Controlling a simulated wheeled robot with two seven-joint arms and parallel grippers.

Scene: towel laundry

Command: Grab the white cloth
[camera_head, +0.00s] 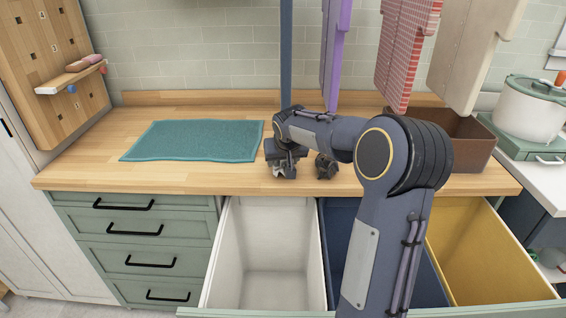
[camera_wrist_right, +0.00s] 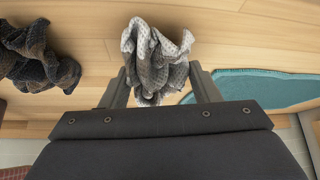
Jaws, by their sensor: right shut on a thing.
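The white cloth (camera_wrist_right: 155,58) is a crumpled, grey-white knitted piece, seen in the wrist view between the two fingers of my right gripper (camera_wrist_right: 163,85). The fingers are shut on its near part, and the rest bunches out beyond them over the wooden counter. In the head view my right gripper (camera_head: 284,163) is low over the counter, just right of the teal mat, and largely hides the cloth. A dark grey-brown crumpled cloth (camera_wrist_right: 40,58) lies to one side, apart from the gripper; it also shows in the head view (camera_head: 327,166). My left gripper is not in view.
A teal mat (camera_head: 195,141) lies flat on the wooden counter (camera_head: 90,165). Open white (camera_head: 230,260), blue and yellow (camera_head: 475,262) bins stand below the front edge. Towels (camera_head: 405,45) hang above a brown box (camera_head: 470,150). A white pot (camera_head: 528,112) stands at right.

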